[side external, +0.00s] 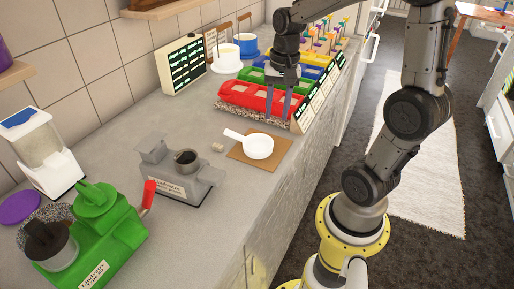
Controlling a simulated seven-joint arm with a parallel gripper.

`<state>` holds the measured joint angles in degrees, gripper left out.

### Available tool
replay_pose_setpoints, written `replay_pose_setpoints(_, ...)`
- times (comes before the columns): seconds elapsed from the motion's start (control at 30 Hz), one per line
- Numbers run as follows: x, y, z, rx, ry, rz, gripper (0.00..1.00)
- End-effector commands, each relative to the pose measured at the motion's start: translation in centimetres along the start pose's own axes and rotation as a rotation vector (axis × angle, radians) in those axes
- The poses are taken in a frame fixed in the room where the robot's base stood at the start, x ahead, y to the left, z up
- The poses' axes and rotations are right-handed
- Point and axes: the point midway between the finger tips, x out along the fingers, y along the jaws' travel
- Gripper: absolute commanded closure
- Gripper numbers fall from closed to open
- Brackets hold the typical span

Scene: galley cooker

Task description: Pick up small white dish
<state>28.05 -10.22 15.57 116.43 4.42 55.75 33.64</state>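The small white dish (259,147) is round and shallow, with a handle pointing left. It rests on a brown square board (277,159) on the grey counter, near its front edge. My gripper (278,118) points down, with its two fingers spread apart and nothing visible between them. In the picture it is just above and beyond the dish, in front of the red tray, and apart from the dish. Its exact height over the counter is hard to tell.
Red, green, blue and yellow trays (245,94) stand behind my gripper, with black label panels (311,106) at their right. A grey device (178,183) and a green machine (95,240) stand left.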

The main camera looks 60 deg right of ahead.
Motion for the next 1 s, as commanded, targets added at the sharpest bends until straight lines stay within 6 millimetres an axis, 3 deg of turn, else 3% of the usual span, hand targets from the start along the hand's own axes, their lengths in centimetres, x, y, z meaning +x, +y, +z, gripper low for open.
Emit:
replay_pose_setpoints(0.13,2.7,0.1,0.1,-0.001,-0.004,0.003,0.62)
replay_pose_setpoints(0.43,4.9,0.0,0.2,-0.002,-0.002,0.002,0.62)
replay_pose_setpoints(0.7,8.6,-0.2,0.4,-0.002,-0.003,0.002,0.62)
replay_pose_setpoints(1.0,9.4,-0.2,0.3,-0.002,0.001,-0.001,0.62)
